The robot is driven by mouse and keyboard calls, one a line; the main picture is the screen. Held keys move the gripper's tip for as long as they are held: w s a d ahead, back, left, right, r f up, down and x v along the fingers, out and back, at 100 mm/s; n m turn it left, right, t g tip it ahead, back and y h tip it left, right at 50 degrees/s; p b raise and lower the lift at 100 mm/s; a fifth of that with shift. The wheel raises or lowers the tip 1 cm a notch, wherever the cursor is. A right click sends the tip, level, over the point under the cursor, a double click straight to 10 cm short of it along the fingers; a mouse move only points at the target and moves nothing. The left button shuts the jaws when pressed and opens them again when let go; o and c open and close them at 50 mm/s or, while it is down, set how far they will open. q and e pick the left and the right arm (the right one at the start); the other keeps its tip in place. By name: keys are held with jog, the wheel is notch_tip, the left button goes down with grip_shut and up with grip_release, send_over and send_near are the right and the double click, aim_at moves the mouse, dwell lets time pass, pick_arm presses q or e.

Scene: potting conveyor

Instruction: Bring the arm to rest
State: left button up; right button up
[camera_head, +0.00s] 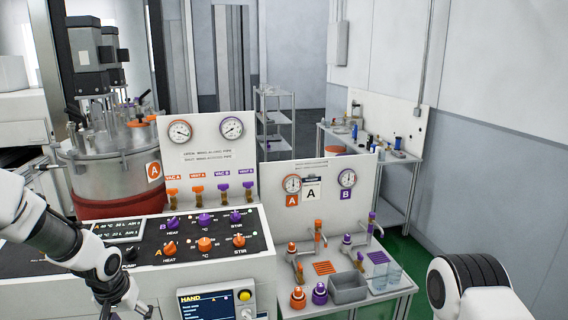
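My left arm (60,232) comes in from the left, in front of the control console. Its wrist bends down toward the bottom edge of the head view. Only the upper part of my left gripper (127,308) shows there; its fingertips are cut off, so its opening and anything in it are hidden. My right arm (472,285) shows at the bottom right as a white link with a black ribbed joint. My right gripper is out of the picture.
The console (232,262) has knobs, gauges and a screen. Beside it, a bench (345,303) carries orange and purple taps, a grey bin (348,288), bottles and clear beakers (386,274). A steel tank (112,170) stands behind left. A side table (392,153) stands along the right wall.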

pick_arm(q)
jog(key=s+d+f+g+b, duration=0.2)
jog(key=s+d+f+g, duration=0.1)
jog(key=s+f, duration=0.75)
jog(key=s+d+f+g+b, duration=0.2)
jog(key=s+f, duration=0.5)
jog(key=f, duration=0.6)
jog(key=s+d+f+t+b, duration=0.1)
jog(key=s+f, duration=0.2)
jog(key=s, duration=0.3)
jog(key=s+d+f+m+t+b, duration=0.1)
jog(key=s+d+f, duration=0.1)
jog(key=s, duration=0.5)
jog(key=shift+f, duration=0.9)
jog(key=shift+s+d, duration=0.15)
jog(key=shift+s, duration=0.05)
